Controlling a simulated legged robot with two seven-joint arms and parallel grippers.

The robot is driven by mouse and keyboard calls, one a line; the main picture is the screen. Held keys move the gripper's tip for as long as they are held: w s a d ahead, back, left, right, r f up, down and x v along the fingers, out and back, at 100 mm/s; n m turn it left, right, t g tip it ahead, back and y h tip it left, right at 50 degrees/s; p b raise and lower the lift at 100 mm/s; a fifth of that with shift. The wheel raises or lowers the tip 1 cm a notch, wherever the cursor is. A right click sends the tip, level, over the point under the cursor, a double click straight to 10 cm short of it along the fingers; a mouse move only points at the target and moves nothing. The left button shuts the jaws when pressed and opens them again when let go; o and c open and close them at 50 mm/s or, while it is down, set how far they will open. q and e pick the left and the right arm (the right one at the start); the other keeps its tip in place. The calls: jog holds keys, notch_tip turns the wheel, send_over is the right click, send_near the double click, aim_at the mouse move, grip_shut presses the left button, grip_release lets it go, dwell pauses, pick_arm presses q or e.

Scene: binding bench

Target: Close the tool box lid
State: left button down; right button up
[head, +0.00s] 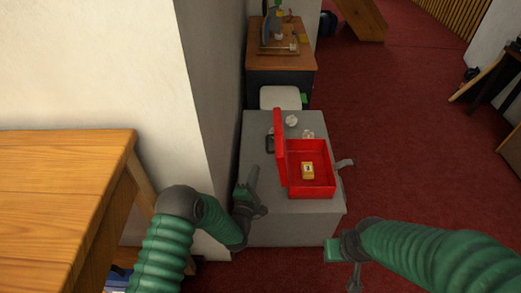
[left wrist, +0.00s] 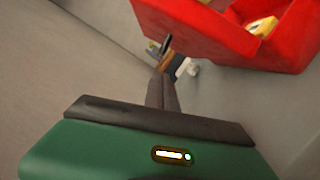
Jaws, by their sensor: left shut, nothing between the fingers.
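A red tool box (head: 318,190) stands on a grey cabinet top with its lid (head: 279,150) open, standing roughly upright along its left side.
A white wall corner (head: 207,120) rises close on the left, beside a wooden table (head: 60,190). Red carpet (head: 400,150) lies open to the right.

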pick_arm(q)
jog(key=b+x, duration=0.3)
jog(key=x, duration=0.5)
jog(key=shift+w+b, duration=0.3)
jog(key=shift+b, duration=0.05)
jog(key=shift+d+r, duration=0.15)
jog(key=shift+r, duration=0.05)
